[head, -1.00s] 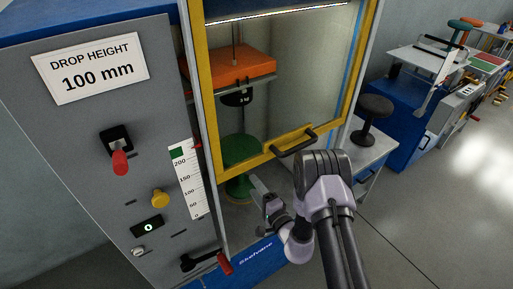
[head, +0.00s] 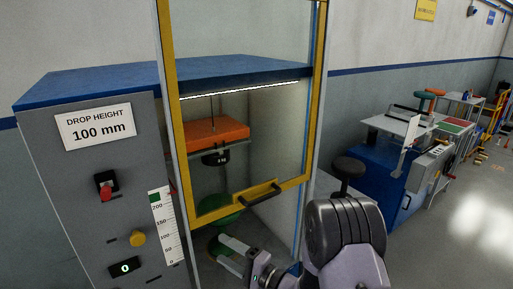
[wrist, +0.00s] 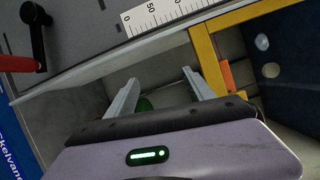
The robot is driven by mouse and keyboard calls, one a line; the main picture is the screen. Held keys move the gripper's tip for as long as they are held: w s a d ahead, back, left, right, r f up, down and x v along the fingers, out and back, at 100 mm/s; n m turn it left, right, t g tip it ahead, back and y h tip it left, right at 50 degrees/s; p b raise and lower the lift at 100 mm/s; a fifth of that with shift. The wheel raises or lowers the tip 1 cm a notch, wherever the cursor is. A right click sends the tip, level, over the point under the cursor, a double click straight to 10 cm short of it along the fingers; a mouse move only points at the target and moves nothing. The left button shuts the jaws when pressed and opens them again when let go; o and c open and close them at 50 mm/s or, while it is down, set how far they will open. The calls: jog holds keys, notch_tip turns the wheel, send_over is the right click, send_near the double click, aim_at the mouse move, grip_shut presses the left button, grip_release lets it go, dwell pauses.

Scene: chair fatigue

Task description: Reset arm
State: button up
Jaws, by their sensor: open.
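My gripper (wrist: 160,92) is open and empty in the wrist view, its two pale fingers well apart. In the head view my arm reaches up from the bottom right, and the gripper end (head: 232,254) is at the lower opening of the test machine, below the raised yellow-framed guard door (head: 228,207). Inside the machine, an orange block (head: 215,132) hangs above a green round seat (head: 214,217). A bit of green (wrist: 145,104) shows between the fingers in the wrist view.
The grey control panel (head: 78,175) stands left, with a red switch (head: 106,192), yellow knob (head: 138,238) and scale (head: 163,225). In the wrist view a red-handled crank (wrist: 38,30) is at upper left. A dark stool (head: 348,170) stands right; open floor lies at far right.

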jog(key=s+a+r+n+g, duration=0.3)
jog(key=s+r+n+g, duration=0.2)
jog(key=s+r+g, duration=0.5)
jog(key=s+d+r+n+h, duration=0.1)
jog(key=s+d+r+h, duration=0.15)
jog(key=s, duration=0.45)
jog(key=s+d+r+h, duration=0.1)
jog(key=s+d+h, duration=0.15)
jog(key=s, duration=0.45)
jog(key=s+d+r+m+t+h, duration=0.1)
jog(key=d+h, duration=0.3)
jog(key=d, duration=0.4)
jog(key=s+d+r+m+t+h, duration=0.1)
jog(key=s+d+t+h, duration=0.3)
jog(key=d, duration=0.4)
jog(key=shift+s+d, duration=0.15)
jog(key=shift+d, duration=0.15)
jog(key=shift+c, duration=0.4)
